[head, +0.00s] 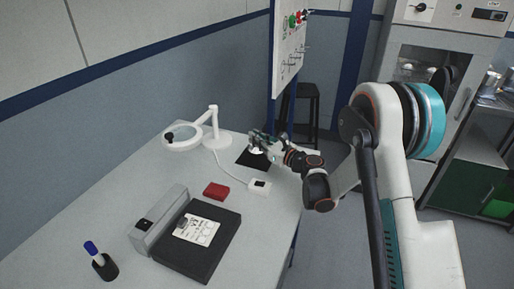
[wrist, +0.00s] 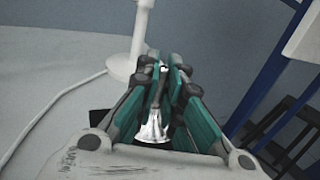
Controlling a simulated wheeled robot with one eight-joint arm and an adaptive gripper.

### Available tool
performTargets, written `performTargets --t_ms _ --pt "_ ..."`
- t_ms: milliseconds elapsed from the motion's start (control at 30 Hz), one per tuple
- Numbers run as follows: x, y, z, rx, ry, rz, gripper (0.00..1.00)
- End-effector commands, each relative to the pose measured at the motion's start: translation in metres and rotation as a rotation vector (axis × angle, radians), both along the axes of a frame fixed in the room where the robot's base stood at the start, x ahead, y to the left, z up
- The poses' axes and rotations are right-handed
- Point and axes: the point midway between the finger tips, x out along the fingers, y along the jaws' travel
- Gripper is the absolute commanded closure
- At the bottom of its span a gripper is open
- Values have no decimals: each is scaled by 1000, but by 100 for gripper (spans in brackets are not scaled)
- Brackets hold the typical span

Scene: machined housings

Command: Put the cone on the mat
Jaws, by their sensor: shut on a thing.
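A small shiny silver cone (head: 256,150) is held by my gripper (head: 262,141) over the black mat (head: 245,162) near the far right edge of the table. In the wrist view my gripper (wrist: 165,68) has its green-sided fingers closed around the narrow end of the cone (wrist: 153,128), whose flared end shows between them. A dark corner of the mat (wrist: 97,117) shows left of the fingers. I cannot tell whether the cone touches the mat. My gripper hides part of the mat.
A white magnifier lamp (head: 215,136) stands left of the mat. A small white box (head: 260,187) with a cable, a red block (head: 216,191), a black case (head: 205,255), a grey device (head: 157,222) and a pen holder (head: 105,268) stand nearer. A stool (head: 308,95) is beyond the table.

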Motion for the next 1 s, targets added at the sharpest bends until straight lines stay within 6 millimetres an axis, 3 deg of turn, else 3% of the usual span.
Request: performTargets --t_ms 167,567,600,667,1000 --pt "0 0 -28 0 0 0 100" --pt "0 0 -31 0 0 0 100" --pt "0 0 -31 0 0 0 83" --pt "0 0 -31 0 0 0 72" --pt "0 0 -30 0 0 0 72"
